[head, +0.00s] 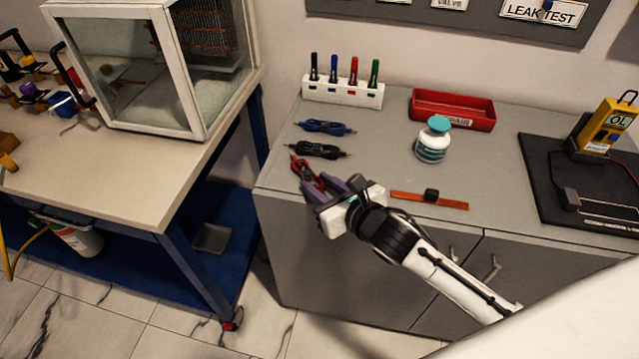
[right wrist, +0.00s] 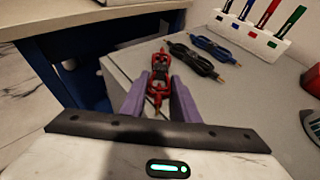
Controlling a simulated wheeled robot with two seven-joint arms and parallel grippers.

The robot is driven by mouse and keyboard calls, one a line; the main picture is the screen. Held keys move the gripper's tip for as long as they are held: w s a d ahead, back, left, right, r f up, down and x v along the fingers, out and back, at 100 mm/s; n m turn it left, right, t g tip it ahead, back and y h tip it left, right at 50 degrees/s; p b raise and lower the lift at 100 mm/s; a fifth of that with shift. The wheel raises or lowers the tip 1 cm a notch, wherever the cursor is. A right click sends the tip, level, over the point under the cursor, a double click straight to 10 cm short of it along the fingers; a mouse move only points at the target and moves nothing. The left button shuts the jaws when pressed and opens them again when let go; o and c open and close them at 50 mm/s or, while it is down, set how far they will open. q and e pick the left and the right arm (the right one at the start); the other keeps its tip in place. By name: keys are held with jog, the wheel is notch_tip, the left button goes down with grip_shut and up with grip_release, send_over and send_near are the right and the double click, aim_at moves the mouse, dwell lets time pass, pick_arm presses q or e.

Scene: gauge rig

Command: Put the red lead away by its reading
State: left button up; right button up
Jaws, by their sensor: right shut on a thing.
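The red lead (head: 307,174) is a coiled bundle at the front left of the grey cabinet top. My right gripper (head: 325,184) is shut on it; in the right wrist view the red lead (right wrist: 159,74) sits between the purple fingers (right wrist: 157,97). Whether it touches the top is hard to tell. A black lead (head: 317,150) and a blue lead (head: 327,128) lie behind it. A yellow meter (head: 606,126) stands at the right and its display reads "OL". A red bin (head: 452,109) with a partly hidden label stands at the back. My left gripper is not in view.
A white marker rack (head: 343,93) stands at the back left, a white bottle (head: 433,140) in the middle. A black mat (head: 560,190) holds the probe fixture. A glass-sided case (head: 150,75) stands on the left bench.

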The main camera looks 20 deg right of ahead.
jog(key=o, duration=1)
jog(key=shift+o, duration=0.2)
jog(key=shift+r, duration=0.15)
jog(key=v, duration=1.1)
jog(key=s+a+f+n+g, duration=0.1)
jog(key=s+f+n, duration=0.4)
jog(key=n, duration=0.7)
jog(key=s+a+f+n+g, duration=0.1)
jog(key=s+f+n, duration=0.3)
jog(key=f+n, duration=0.5)
jog(key=s+a+f+n+g, duration=0.1)
jog(key=s+f+n, duration=0.4)
jog(key=n, duration=0.9)
jog(key=shift+s+f+n+g, duration=0.35)
jog(key=shift+f+g, duration=0.55)
jog(key=shift+f, duration=0.2)
